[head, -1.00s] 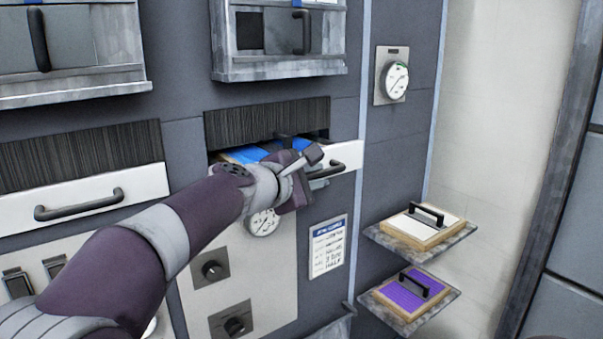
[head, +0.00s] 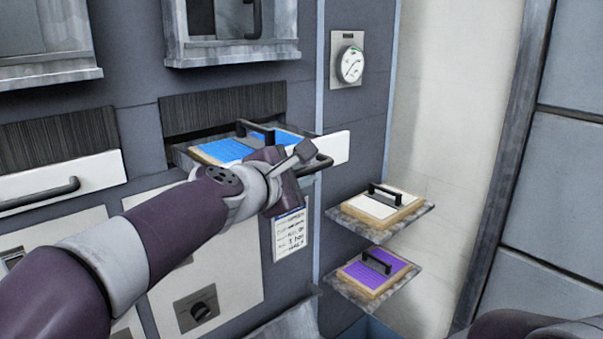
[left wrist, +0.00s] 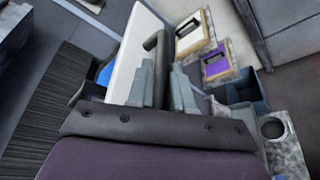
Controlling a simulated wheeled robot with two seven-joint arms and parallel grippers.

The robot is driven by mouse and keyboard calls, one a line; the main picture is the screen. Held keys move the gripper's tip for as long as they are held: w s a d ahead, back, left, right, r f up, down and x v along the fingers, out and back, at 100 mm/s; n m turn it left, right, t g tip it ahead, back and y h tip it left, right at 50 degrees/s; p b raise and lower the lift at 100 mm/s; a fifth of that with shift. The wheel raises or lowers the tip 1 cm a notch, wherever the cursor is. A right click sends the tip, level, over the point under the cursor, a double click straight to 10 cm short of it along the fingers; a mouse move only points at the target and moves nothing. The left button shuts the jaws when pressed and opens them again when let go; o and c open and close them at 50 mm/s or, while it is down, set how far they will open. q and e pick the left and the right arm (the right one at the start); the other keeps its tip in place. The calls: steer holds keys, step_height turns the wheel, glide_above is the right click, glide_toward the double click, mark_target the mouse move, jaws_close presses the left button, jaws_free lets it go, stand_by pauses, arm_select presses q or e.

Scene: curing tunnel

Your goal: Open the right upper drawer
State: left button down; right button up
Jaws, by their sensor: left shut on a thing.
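The right upper drawer with its white front (head: 337,148) is pulled partly out from the dark grey wall. A blue panel in a wooden frame (head: 222,150), with a black handle, lies inside it. My left gripper (head: 303,167) is at the drawer's dark bar handle (head: 322,162) and hides part of it and of the front. In the left wrist view the grey fingers (left wrist: 163,85) are shut on the handle (left wrist: 157,48), and the white front (left wrist: 128,50) is beside them. My right gripper is not in view.
A shut left drawer (head: 90,172) is at the left. Two wall shelves at right hold a white framed panel (head: 378,207) and a purple one (head: 358,277). A gauge (head: 349,64) is above them. Metal-framed units (head: 232,52) hang above the drawers.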

arm_select(q)
steer(key=c, duration=1.4)
jaws_free()
steer(key=shift+r, duration=0.1)
steer(key=shift+c, duration=0.2)
steer(key=shift+o, duration=0.2)
steer(key=shift+s+a, duration=0.2)
steer(key=shift+s, duration=0.1)
steer(key=b+v, duration=0.2)
steer(key=v, duration=1)
steer(key=shift+s+a, duration=0.2)
steer(key=shift+s, duration=0.1)
steer(key=shift+w, duration=0.1)
